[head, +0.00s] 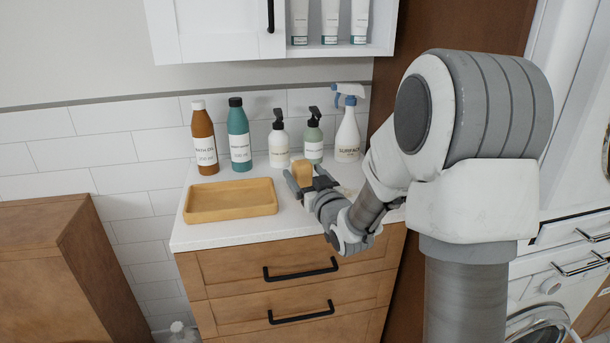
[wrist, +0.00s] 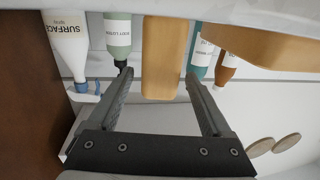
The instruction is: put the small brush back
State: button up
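A small light-wood block-shaped piece, which looks like the small brush (head: 302,170), stands upright on the white counter behind my gripper's fingertips. I cannot make out bristles. My gripper (head: 307,181) reaches in low over the counter. In the wrist view, which is upside down, the brush (wrist: 163,58) lies between the two fingers of my gripper (wrist: 158,78). A gap shows on its left side, and the right finger is close to it; I cannot tell if that finger touches. A wooden tray (head: 232,211) sits left of my gripper and looks empty.
Behind stand a brown bottle (head: 204,140), a teal bottle (head: 239,137), a white pump bottle (head: 278,145), a green pump bottle (head: 314,140) and a white spray bottle (head: 347,135). A wall cabinet (head: 220,30) hangs above. Bare counter (head: 235,233) lies in front of the tray.

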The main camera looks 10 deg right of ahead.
jog(key=shift+r, duration=0.15)
jog(key=shift+s+r+p, duration=0.1)
jog(key=shift+p, duration=0.2)
jog(key=s, duration=0.3)
jog(key=s+d, duration=0.1)
jog(key=s, duration=0.4)
jog(key=shift+s+d, duration=0.25)
jog(key=shift+s, duration=0.1)
jog(key=shift+s+f+b, duration=0.15)
jog(key=shift+f+b, duration=0.15)
jog(key=shift+b, duration=0.35)
jog(key=shift+s+b, duration=0.1)
jog(key=shift+b, duration=0.5)
jog(key=s+b, duration=0.1)
jog(key=b, duration=0.2)
jog(key=s+b, duration=0.1)
jog(key=b, duration=0.2)
jog(key=shift+s+d+r, duration=0.15)
jog(key=shift+d, duration=0.05)
